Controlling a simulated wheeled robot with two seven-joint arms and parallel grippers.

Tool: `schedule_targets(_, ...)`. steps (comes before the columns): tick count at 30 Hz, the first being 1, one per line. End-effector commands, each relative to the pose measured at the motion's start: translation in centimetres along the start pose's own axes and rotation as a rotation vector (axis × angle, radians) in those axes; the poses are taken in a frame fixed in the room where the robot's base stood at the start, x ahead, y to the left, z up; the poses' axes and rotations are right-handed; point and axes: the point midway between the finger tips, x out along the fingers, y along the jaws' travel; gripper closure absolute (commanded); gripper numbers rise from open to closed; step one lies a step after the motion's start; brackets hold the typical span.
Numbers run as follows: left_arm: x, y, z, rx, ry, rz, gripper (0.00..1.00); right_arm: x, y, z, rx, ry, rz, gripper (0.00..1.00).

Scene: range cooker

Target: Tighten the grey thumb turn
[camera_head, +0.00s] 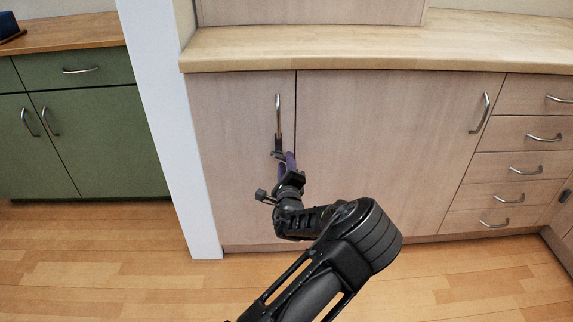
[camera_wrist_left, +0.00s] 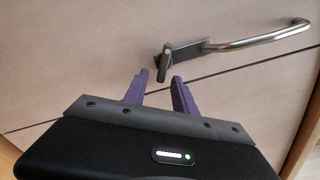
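The grey thumb turn (camera_wrist_left: 168,57) sits on a dark plate at one end of a metal bar handle (camera_wrist_left: 262,42) on a pale wooden cabinet door. In the head view, the thumb turn (camera_head: 277,152) shows small and dark at the lower end of the upright handle (camera_head: 278,115). My left gripper (camera_head: 285,160) is just below it, partly covering that area. In the left wrist view, the gripper's two purple fingers (camera_wrist_left: 161,77) stand apart with nothing between them. Their tips are close to the thumb turn, with a small gap visible in the picture. My right gripper is not in view.
A wooden worktop (camera_head: 370,48) runs above the pale doors. A wide door (camera_head: 390,150) and a stack of drawers (camera_head: 525,168) lie to the right. A white wall end (camera_head: 165,120) stands at the left, with a green cabinet (camera_head: 95,140) beyond. The wooden floor (camera_head: 110,255) in front is clear.

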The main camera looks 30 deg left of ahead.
Motion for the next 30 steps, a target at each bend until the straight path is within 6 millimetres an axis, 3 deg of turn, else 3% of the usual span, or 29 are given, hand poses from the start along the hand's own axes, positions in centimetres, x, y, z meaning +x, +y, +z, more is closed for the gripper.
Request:
schedule_targets(5, -1.3, -0.1, 0.0, 0.000, 0.002, 0.001, 0.67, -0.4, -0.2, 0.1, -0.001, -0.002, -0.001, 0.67)
schedule_targets(18, -7.5, -0.1, -0.1, 0.001, 0.002, -0.001, 0.67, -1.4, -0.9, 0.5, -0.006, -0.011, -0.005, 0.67)
schedule_targets(30, -7.8, 0.0, -0.1, 0.000, 0.001, 0.000, 0.67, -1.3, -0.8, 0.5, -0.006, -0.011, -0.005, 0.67)
